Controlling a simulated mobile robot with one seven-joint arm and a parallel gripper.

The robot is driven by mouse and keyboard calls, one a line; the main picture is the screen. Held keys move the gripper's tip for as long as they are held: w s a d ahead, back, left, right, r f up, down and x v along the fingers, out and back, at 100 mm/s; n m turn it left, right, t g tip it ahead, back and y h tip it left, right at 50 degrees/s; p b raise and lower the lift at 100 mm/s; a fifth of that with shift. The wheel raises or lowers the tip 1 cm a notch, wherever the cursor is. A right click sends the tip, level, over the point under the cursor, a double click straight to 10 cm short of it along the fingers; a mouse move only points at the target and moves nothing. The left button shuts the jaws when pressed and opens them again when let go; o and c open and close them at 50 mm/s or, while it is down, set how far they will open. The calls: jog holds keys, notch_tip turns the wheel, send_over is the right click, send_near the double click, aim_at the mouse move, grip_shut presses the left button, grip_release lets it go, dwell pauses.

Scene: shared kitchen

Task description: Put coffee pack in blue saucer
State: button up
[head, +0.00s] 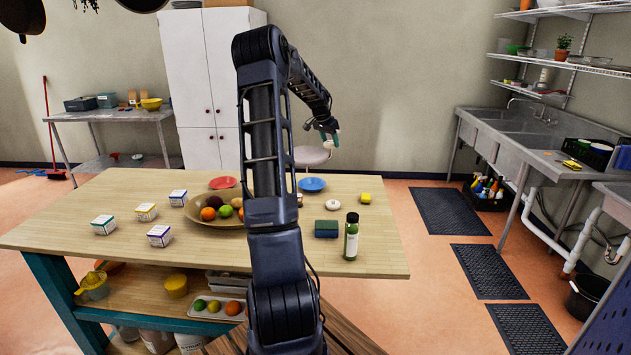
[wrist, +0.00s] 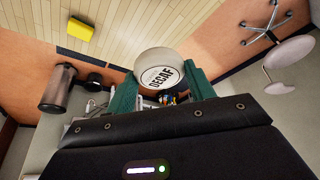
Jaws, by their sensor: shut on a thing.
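My gripper (head: 328,136) is raised above the far right part of the wooden table. In the wrist view its green fingers (wrist: 160,95) are closed on a round white coffee pack (wrist: 160,68) with a dark "DECAF" label. In the head view the held pack is too small to make out clearly. The blue saucer (head: 312,184) lies near the table's far edge, below and slightly left of my gripper. It looks empty. The saucer does not show in the wrist view.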

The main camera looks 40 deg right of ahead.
send_over(313, 187)
jog(key=a, duration=0.1)
jog(key=shift+m, duration=0.3)
notch_tip(313, 187, down, 20)
jog(key=shift+a+r, duration=0.15)
jog(key=shift+r, duration=0.05)
dwell(0.4)
jog(key=o, duration=0.5)
jog(key=shift+f, duration=0.15)
jog(key=shift+o, duration=0.8)
